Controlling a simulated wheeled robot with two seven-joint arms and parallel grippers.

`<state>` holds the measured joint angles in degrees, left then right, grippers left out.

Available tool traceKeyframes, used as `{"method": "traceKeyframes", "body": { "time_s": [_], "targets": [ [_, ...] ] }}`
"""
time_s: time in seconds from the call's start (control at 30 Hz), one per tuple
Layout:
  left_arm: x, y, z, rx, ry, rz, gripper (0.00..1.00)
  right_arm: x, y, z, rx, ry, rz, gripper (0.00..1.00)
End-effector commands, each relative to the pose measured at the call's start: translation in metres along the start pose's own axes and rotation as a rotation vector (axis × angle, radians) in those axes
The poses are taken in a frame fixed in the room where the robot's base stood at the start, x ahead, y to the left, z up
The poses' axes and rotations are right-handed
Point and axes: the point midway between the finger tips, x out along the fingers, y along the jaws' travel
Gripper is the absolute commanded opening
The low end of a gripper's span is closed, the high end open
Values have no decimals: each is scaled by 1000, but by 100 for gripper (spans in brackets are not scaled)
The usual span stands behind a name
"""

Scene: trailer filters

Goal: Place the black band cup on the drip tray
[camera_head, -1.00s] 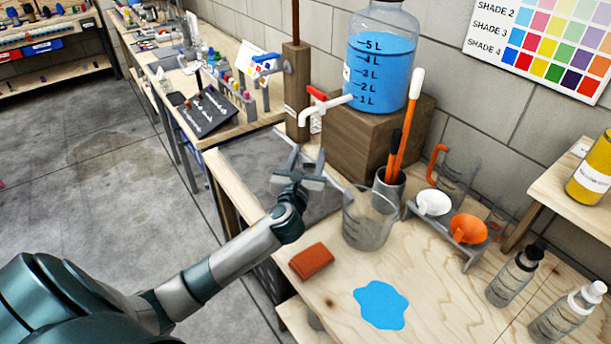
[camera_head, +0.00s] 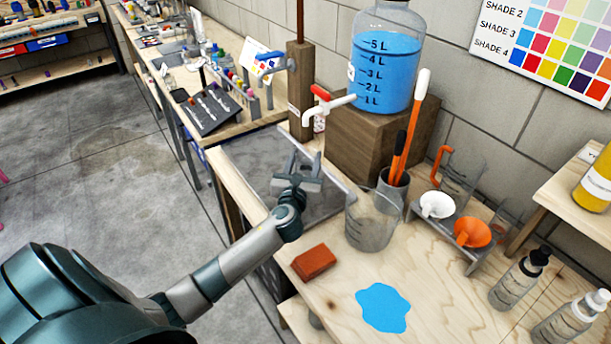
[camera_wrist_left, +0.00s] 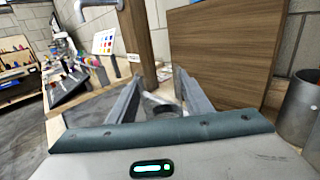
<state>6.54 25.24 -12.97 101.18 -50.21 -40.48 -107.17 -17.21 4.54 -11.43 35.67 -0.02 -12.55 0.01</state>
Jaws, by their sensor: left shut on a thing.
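The drip tray (camera_head: 258,160) is a flat grey sheet at the bench's left end; it also shows at the left in the wrist view (camera_wrist_left: 88,108). My left gripper (camera_head: 302,165) is over the tray in the head view, near its right side. In the wrist view its fingers (camera_wrist_left: 160,98) are shut on a small clear thing with a dark band, which I take as the black band cup (camera_wrist_left: 167,108). Most of the cup is hidden by the gripper, and I cannot tell whether it touches the tray. My right gripper is out of view.
A white tap with a red handle (camera_head: 325,105) juts out above the tray's back from a jug of blue liquid (camera_head: 384,70) on a wooden block (camera_head: 365,150). A clear beaker (camera_head: 368,230) stands right of the tray. A red-brown sponge (camera_head: 313,262) and blue spill (camera_head: 383,307) lie in front.

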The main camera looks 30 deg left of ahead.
Motion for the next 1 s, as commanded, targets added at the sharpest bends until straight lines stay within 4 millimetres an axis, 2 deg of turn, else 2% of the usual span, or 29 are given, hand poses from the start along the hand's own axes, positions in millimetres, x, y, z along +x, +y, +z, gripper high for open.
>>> {"method": "traceKeyframes", "body": {
  "time_s": [0.1,0.47,0.67,0.8,1.0],
  "targets": [
    [0,0,-13,0,0,1,21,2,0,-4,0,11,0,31],
    [0,0,-16,0,-2,0,21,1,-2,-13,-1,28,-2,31],
    [0,0,-34,1,2,0,21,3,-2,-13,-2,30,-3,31],
    [0,0,-50,0,1,1,21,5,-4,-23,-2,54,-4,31],
    [0,0,-54,1,0,0,21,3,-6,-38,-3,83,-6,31]
  ]
}}
